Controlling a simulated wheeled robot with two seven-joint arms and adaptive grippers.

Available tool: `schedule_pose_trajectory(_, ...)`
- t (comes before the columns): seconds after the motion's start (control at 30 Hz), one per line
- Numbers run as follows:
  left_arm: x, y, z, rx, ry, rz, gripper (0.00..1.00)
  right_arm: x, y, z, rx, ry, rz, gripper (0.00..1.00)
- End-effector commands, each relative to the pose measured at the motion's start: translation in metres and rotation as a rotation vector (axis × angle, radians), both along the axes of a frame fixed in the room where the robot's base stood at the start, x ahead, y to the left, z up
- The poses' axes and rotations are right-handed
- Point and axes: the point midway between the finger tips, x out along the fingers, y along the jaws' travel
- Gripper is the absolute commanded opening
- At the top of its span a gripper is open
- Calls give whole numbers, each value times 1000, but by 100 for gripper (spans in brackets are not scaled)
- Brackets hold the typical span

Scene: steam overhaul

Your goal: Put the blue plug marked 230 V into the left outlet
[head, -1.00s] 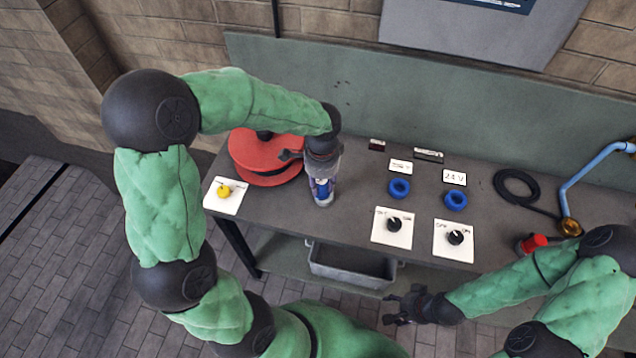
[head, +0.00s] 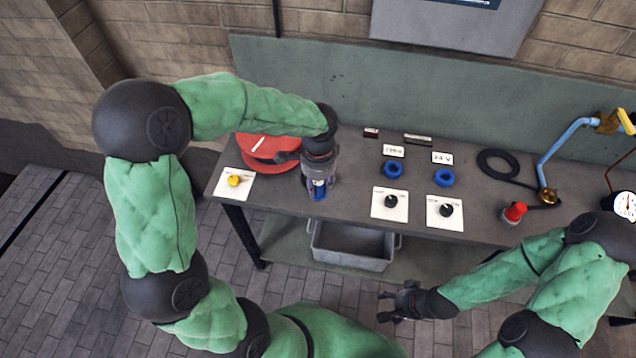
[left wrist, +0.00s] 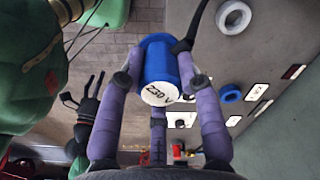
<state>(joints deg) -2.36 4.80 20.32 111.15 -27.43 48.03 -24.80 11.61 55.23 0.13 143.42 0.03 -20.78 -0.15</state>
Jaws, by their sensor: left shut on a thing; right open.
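My left gripper (head: 319,184) is shut on the blue plug (left wrist: 158,68), whose white end reads "230 V" in the left wrist view. In the head view the plug (head: 319,190) shows between the fingers, above the bench left of the outlets. The left outlet is a blue ring (head: 393,169) under a label (head: 393,151) that appears to read 230 V. The right outlet (head: 444,178) is a like ring under a label (head: 442,158) reading 24 V. My right gripper (head: 392,302) is open and empty in front of the bench.
Two black knobs on white plates (head: 390,202) (head: 446,210) lie in front of the outlets. A red reel (head: 262,150) and a yellow knob (head: 234,181) are at the left. A black cable coil (head: 497,163), red knob (head: 515,212) and blue pipe (head: 566,143) are at the right. A grey bin (head: 350,247) sits below.

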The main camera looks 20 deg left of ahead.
Motion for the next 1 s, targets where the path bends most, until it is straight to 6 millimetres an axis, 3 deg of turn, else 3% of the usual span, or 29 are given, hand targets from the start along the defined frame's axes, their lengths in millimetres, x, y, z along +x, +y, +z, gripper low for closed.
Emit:
schedule_pose_trajectory(0.17, 0, 0, -5, 0, 0, 0, 0, 0, 0, -4, 0, 0, 0, 62)
schedule_pose_trajectory(0.8, 0, 0, -69, 0, 0, 0, 0, 0, 0, -47, 0, 0, 0, 62)
schedule_pose_trajectory(1.0, 0, 0, -69, 0, -1, 0, 0, 0, 0, -47, 0, 0, 0, 62)
